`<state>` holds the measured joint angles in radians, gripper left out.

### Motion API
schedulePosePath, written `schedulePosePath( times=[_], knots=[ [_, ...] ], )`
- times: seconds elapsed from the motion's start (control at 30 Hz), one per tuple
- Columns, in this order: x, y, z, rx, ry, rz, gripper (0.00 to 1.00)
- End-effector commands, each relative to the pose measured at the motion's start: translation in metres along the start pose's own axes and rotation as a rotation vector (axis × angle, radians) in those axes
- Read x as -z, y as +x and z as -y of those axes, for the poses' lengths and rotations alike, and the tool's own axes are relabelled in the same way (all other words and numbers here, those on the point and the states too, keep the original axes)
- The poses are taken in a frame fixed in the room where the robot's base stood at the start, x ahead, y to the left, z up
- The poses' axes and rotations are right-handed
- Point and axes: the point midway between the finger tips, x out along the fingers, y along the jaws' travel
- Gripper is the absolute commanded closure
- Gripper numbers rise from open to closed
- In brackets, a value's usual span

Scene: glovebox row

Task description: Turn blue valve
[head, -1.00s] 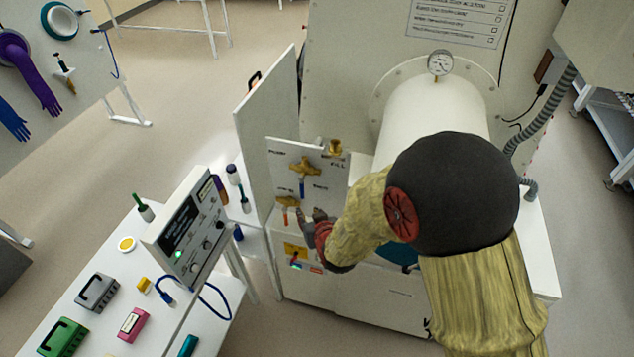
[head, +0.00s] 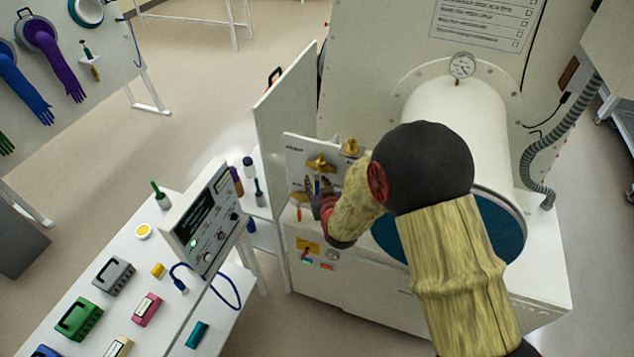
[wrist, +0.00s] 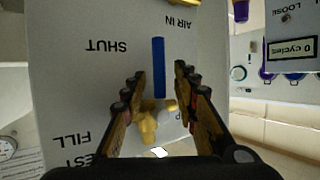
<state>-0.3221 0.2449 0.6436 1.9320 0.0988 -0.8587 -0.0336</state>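The blue valve's handle (wrist: 159,67) is a narrow blue bar on a pale panel (wrist: 85,30), upright in the wrist view near the words SHUT and AIR IN. In the head view the blue handle (head: 317,187) is a small patch beside my gripper (head: 319,196), mostly hidden. In the wrist view my gripper (wrist: 160,74) is open, with one ridged finger on each side of the handle and a gap on both sides. I cannot tell whether the fingertips reach as deep as the handle. A brass fitting (wrist: 153,120) shows lower down between the fingers.
On the same panel are an upper brass valve (head: 320,162) and an orange-handled valve (head: 298,201). An open white door (head: 284,110) stands behind the panel. A control box (head: 203,222) stands on a white table at left. The white cylinder (head: 457,125) is at right.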

Motion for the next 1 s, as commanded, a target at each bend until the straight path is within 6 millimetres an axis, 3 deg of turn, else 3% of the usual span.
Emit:
schedulePosePath(
  times=[0.33,0.87,1.0],
  knots=[
    [-0.0002,0.0037,-0.0001,0.000,0.000,0.000,0.71],
    [-0.0003,0.0034,-0.0001,0.000,0.000,0.000,1.00],
    [-0.0003,0.0034,-0.0001,0.000,0.000,0.000,1.00]
  ],
)
